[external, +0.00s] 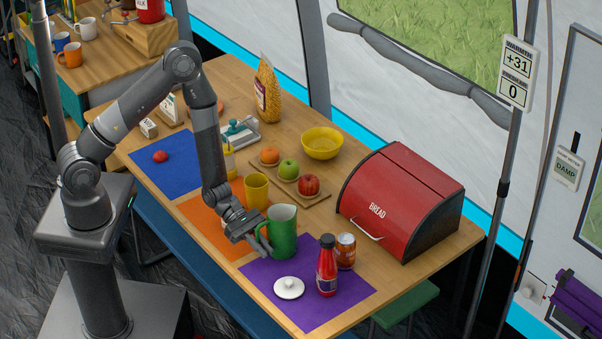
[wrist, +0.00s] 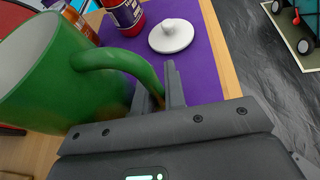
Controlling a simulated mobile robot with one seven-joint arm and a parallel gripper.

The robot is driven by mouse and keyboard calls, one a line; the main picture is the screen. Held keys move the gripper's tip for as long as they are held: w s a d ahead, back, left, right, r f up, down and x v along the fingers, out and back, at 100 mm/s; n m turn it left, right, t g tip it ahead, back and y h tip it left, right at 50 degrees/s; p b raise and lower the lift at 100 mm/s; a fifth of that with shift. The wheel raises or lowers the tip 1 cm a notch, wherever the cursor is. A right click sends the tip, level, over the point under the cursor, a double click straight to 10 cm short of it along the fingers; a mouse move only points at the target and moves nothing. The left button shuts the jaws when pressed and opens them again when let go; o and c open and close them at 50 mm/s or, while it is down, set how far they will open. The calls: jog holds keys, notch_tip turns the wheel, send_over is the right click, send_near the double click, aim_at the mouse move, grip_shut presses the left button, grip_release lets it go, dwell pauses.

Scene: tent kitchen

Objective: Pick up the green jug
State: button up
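The green jug (external: 282,236) stands upright at the table's front, at the edge of the purple mat, in the external view. In the wrist view the green jug (wrist: 62,75) fills the left side, with its handle curving to the right. My gripper (external: 262,243) is at the handle side of the jug. In the wrist view my gripper's fingers (wrist: 158,92) are close together, with the handle's lower part in the narrow gap between them. They appear shut on the handle. The exact contact is partly hidden.
A yellow mug (external: 256,191) stands close behind the jug. A red bottle (external: 327,266), a jar (external: 345,251) and a white lid (external: 289,288) are to its right and front. A red bread box (external: 402,203) stands farther right. An orange mat (external: 195,212) lies to the left.

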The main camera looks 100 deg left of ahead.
grip_shut()
jog(key=shift+r, duration=0.25)
jog(key=shift+r, duration=0.7)
jog(key=s+d+r, duration=0.6)
jog(key=d+r, duration=0.3)
jog(key=shift+d, duration=0.4)
jog(key=shift+s+r, duration=0.1)
jog(key=shift+s, duration=0.05)
